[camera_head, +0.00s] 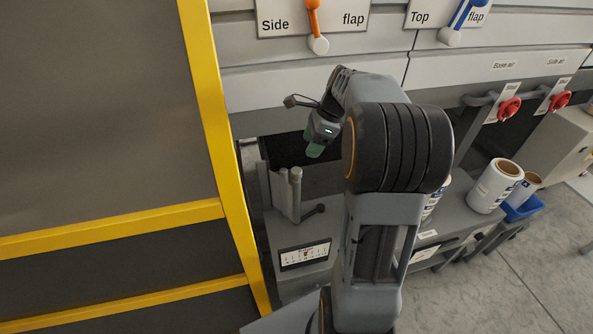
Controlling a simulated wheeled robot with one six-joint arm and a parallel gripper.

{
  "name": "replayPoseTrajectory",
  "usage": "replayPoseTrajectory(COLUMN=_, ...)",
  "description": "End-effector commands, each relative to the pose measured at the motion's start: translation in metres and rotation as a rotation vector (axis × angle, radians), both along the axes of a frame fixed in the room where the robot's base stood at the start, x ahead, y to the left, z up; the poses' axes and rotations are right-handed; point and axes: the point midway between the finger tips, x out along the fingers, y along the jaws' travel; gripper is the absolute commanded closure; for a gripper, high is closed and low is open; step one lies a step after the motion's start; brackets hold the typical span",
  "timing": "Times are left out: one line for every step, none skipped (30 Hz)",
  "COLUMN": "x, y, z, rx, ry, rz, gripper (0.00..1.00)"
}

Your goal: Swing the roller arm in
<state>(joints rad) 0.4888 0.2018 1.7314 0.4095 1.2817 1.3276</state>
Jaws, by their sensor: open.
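What looks like the roller arm (295,196) stands left of my arm, at the end of a dark opening. It shows as upright grey cylinders, with a dark lever with a round end sticking out to the right near its foot. My gripper (316,145) is above and slightly right of it, greenish fingertips pointing down, apart from it in the picture. The gripper is open and I see nothing between its fingers. My own arm covers the area to the right, so part of the machine there is hidden.
A yellow-framed dark guard panel (215,120) fills the left side. Side flap (313,20) and top flap (460,15) levers sit above. Red valve handles (509,108), label rolls (495,186) and a blue bin (522,208) are right.

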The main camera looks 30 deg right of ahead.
Motion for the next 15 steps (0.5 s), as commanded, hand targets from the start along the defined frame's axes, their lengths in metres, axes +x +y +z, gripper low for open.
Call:
replayPoseTrajectory(x=0.001, y=0.004, z=-0.010, rx=0.002, ry=0.004, rz=0.003, gripper=0.38)
replayPoseTrajectory(x=0.002, y=0.006, z=-0.016, rx=0.001, ry=0.003, rz=0.002, gripper=0.38)
replayPoseTrajectory(x=0.003, y=0.009, z=-0.023, rx=0.002, ry=0.003, rz=0.002, gripper=0.38)
replayPoseTrajectory(x=0.003, y=0.011, z=-0.029, rx=0.001, ry=0.003, rz=0.002, gripper=0.38)
replayPoseTrajectory(x=0.004, y=0.013, z=-0.034, rx=0.001, ry=0.003, rz=0.002, gripper=0.38)
replayPoseTrajectory(x=0.005, y=0.016, z=-0.041, rx=0.001, ry=0.003, rz=0.003, gripper=0.38)
replayPoseTrajectory(x=0.006, y=0.018, z=-0.047, rx=0.001, ry=0.002, rz=0.003, gripper=0.38)
replayPoseTrajectory(x=0.007, y=0.020, z=-0.052, rx=0.000, ry=0.002, rz=0.003, gripper=0.38)
replayPoseTrajectory(x=0.008, y=0.022, z=-0.059, rx=0.000, ry=0.002, rz=0.004, gripper=0.38)
replayPoseTrajectory(x=0.008, y=0.025, z=-0.064, rx=0.000, ry=0.003, rz=0.004, gripper=0.38)
replayPoseTrajectory(x=0.009, y=0.026, z=-0.068, rx=0.000, ry=0.002, rz=0.004, gripper=0.38)
replayPoseTrajectory(x=0.010, y=0.028, z=-0.074, rx=-0.001, ry=0.001, rz=0.004, gripper=0.38)
replayPoseTrajectory(x=0.011, y=0.030, z=-0.078, rx=-0.001, ry=0.001, rz=0.003, gripper=0.38)
replayPoseTrajectory(x=0.011, y=0.031, z=-0.082, rx=-0.001, ry=0.001, rz=0.003, gripper=0.38)
replayPoseTrajectory(x=0.012, y=0.033, z=-0.086, rx=0.000, ry=0.002, rz=0.003, gripper=0.38)
